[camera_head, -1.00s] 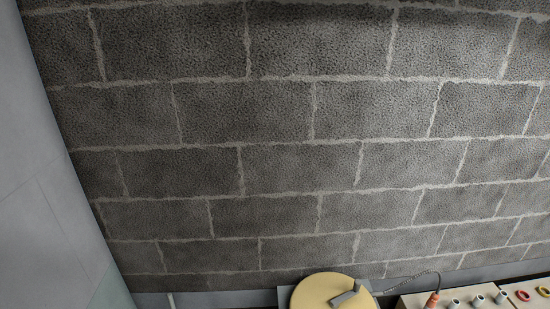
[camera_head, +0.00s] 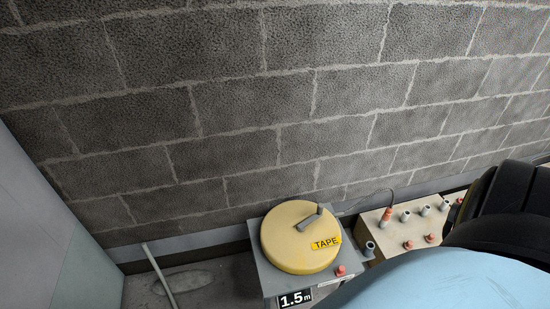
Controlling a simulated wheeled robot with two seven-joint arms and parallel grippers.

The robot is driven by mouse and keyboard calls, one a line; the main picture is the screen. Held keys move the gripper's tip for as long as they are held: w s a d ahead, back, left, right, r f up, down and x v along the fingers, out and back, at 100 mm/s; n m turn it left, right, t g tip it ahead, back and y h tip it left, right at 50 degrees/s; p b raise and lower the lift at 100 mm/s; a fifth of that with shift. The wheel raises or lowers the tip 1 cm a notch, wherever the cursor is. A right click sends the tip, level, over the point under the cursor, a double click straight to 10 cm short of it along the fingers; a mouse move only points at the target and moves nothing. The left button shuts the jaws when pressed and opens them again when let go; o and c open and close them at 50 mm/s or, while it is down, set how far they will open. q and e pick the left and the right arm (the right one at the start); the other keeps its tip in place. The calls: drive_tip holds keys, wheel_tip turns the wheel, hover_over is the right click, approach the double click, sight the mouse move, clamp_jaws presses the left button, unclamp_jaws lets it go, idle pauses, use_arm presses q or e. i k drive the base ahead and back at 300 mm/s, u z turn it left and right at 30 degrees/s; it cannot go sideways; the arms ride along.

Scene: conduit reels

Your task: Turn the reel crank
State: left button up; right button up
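The reel (camera_head: 288,248) is a round yellow disc marked "TAPE", mounted on top of a grey box (camera_head: 264,275) with a "1.5 m" label. Its crank (camera_head: 310,221) is a short grey arm with an upright knob, lying on the reel's top toward the far right edge. A thin cable runs from the reel's far right side to the neighbouring box. A dark and light-blue part, which looks like my arm, fills the lower right. Neither gripper shows.
A beige box (camera_head: 375,233) with several grey and orange fittings stands right of the reel. A red knob (camera_head: 341,270) sits on the grey box's near right corner. A grey pipe (camera_head: 158,272) rises at left. A block wall (camera_head: 250,110) stands behind.

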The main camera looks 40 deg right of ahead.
sight(301, 227)
drive_tip(key=u, duration=1.45)
drive_tip(key=k, duration=1.15)
drive_tip(key=z, duration=1.75)
